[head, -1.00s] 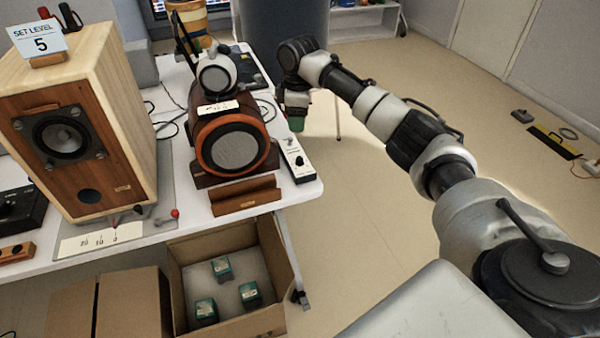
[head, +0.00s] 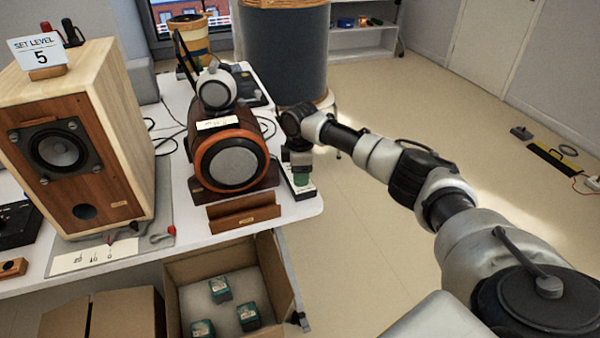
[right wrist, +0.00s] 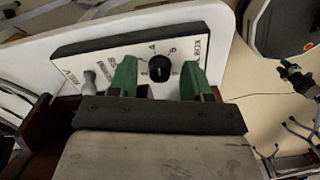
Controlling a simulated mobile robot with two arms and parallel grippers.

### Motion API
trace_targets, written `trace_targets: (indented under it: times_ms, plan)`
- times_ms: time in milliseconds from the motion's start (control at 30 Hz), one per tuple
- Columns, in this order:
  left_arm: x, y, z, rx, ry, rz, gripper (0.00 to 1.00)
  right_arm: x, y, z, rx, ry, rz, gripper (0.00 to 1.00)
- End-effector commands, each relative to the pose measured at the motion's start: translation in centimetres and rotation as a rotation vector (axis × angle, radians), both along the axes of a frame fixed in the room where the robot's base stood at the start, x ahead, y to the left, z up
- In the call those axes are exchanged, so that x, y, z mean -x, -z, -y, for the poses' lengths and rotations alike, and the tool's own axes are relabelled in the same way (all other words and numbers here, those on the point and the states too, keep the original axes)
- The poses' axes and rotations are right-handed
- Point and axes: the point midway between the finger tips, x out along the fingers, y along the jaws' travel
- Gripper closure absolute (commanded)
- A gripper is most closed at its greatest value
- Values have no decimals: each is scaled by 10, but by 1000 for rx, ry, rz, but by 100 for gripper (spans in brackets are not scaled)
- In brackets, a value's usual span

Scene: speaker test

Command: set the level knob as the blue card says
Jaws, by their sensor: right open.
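The pale blue card (head: 40,53) reads "SET LEVEL 5" and stands on top of the wooden speaker at the left. The level box (head: 304,192) is a slim white-topped box at the table's right edge, partly hidden by my right gripper (head: 300,178). In the right wrist view the box (right wrist: 128,64) carries a round black knob (right wrist: 160,69) with a printed scale; a 4 and a 5 are legible. My right gripper (right wrist: 159,80) is open, its green fingers on either side of the knob with gaps showing. The knob's pointer direction is unclear. My left gripper is out of view.
A round orange-rimmed speaker (head: 232,160) stands just left of the box, with a wooden block (head: 244,212) before it. The large wooden speaker (head: 125,130) is farther left. An open carton (head: 180,308) with several green items sits below.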

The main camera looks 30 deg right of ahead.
Motion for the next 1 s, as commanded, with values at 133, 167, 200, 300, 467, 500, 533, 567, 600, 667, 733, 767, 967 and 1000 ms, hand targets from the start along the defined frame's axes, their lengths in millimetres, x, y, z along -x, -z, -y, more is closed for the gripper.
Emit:
trace_targets:
  times_ms: [133,167,200,300,467,500,533,567,600,667,733,767,967,1000]
  plan:
    - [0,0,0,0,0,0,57,0,1,0,0,0,0,51]
    - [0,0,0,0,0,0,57,0,1,0,0,0,0,51]
    - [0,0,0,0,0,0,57,0,1,0,0,0,0,51]
    - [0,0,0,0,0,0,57,0,1,0,0,0,0,62]
    - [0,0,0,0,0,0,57,0,1,0,0,0,0,86]
    - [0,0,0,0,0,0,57,0,1,0,0,0,0,93]
    - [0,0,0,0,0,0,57,0,1,0,0,0,0,97]
    - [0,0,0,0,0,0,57,0,1,0,0,0,0,100]
    - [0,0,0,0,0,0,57,0,1,0,0,0,0,100]
    - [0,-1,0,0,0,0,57,0,0,0,0,2,0,100]
    - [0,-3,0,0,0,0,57,0,0,0,0,10,0,100]
    - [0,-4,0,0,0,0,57,0,-1,0,0,15,-1,100]
    - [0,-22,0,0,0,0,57,0,-4,-1,-2,93,-2,100]
    - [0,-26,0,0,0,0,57,0,-4,-1,-2,118,-3,100]
